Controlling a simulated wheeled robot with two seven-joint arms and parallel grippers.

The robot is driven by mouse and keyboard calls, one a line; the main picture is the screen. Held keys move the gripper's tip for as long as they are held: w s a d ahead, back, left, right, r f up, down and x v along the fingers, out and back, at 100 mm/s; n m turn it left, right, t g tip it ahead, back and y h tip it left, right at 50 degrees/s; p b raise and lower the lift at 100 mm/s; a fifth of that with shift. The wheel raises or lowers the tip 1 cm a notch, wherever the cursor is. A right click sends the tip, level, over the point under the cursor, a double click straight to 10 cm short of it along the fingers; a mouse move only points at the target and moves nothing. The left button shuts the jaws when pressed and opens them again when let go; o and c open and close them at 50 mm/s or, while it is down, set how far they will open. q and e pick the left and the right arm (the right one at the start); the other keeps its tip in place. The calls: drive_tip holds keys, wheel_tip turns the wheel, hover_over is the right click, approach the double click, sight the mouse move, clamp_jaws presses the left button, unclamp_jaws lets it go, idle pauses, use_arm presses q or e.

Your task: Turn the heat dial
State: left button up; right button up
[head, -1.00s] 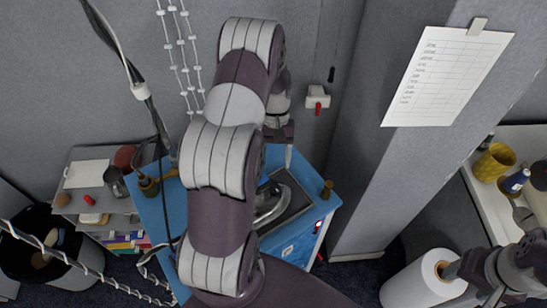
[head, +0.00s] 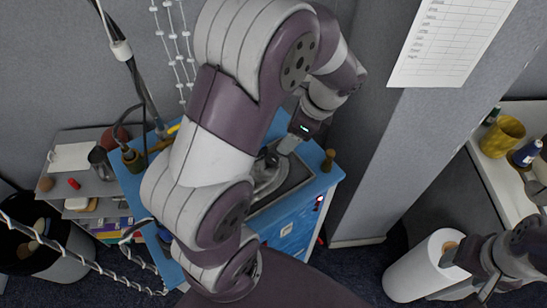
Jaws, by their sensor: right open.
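I cannot pick out the heat dial for certain. A small red-lit part (head: 319,202) shows at the right edge of the blue cabinet's (head: 325,182) front, too small to make out. My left gripper (head: 289,146) is over the cabinet top, above the dark recessed tray, pointing down. Its wrist hides most of it, so its jaw opening does not show. My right gripper (head: 450,273) is at the lower right with its fingers spread, beside the white paper roll (head: 413,271). It seems to hold nothing.
A curved metal piece (head: 268,177) lies in the tray. A wooden-topped peg (head: 328,160) stands near the cabinet's right edge. A grey pillar (head: 385,165) rises close on the right. A grey shelf (head: 90,189) and cables are left. A yellow cup (head: 502,137) stands on a white counter.

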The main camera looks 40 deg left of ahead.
use_arm(q)
drive_tip(key=b, duration=0.3)
hover_over(272, 158)
drive_tip(key=w+d, duration=0.1)
drive_tip(key=d, duration=0.2)
wheel_tip(272, 158, down, 6)
drive_tip(key=x, duration=0.1)
drive_tip(key=p+x, duration=0.1)
drive_tip(key=x, duration=0.1)
drive_tip(key=shift+s+a, duration=0.15)
drive_tip(key=shift+a, duration=0.3)
drive_tip(key=shift+a+f, duration=0.2)
drive_tip(key=shift+f, duration=0.45)
use_arm(e)
drive_tip(key=f, duration=0.3)
drive_tip(key=shift+d+f, duration=0.1)
drive_tip(key=shift+d, duration=0.1)
use_arm(q)
drive_tip(key=c, duration=1)
